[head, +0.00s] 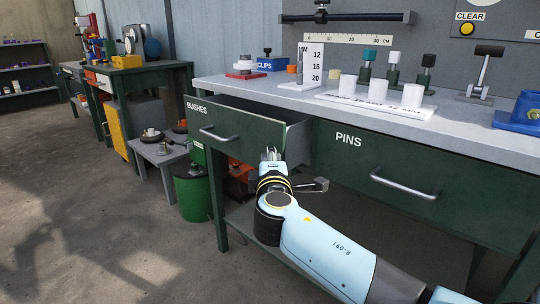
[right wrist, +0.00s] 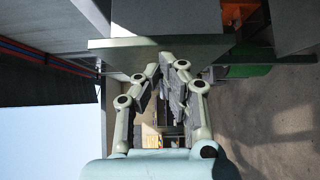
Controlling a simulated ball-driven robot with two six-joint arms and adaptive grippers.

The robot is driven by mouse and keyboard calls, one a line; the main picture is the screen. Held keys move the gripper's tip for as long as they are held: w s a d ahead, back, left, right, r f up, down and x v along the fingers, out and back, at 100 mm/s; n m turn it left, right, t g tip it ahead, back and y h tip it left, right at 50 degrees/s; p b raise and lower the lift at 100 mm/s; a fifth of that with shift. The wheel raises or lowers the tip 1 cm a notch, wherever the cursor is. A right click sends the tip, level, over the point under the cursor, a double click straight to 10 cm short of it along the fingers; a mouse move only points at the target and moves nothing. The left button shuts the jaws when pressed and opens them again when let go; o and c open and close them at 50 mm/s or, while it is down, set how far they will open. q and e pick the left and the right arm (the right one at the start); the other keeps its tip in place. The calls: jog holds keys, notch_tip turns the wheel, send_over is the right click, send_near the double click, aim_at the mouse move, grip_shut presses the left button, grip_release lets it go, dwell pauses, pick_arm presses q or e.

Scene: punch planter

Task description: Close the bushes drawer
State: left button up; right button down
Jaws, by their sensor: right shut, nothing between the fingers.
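The dark green bushes drawer (head: 240,128) stands open, pulled out from the left part of the workbench. Its front carries the label BUSHES and a bar handle (head: 220,136). My right gripper (head: 271,154) appears by the lower right part of the drawer front, right of the handle. Its fingers are shut and empty. In the right wrist view the fingers (right wrist: 162,72) point toward a flat dark green panel (right wrist: 155,45). Whether they touch it I cannot tell. My left gripper is in neither view.
The shut pins drawer (head: 400,185) is to the right. A green bin (head: 191,192) and a low grey table (head: 160,153) stand left of the bench. Floor at left is clear.

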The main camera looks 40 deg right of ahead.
aim_at(295, 143)
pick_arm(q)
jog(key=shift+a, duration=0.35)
pick_arm(e)
jog(key=d, duration=0.8)
jog(key=shift+w+d+b, duration=0.3)
jog(key=shift+d, duration=0.3)
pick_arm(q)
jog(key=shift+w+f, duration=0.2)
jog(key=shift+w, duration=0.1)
pick_arm(e)
jog(key=shift+w+r, duration=0.1)
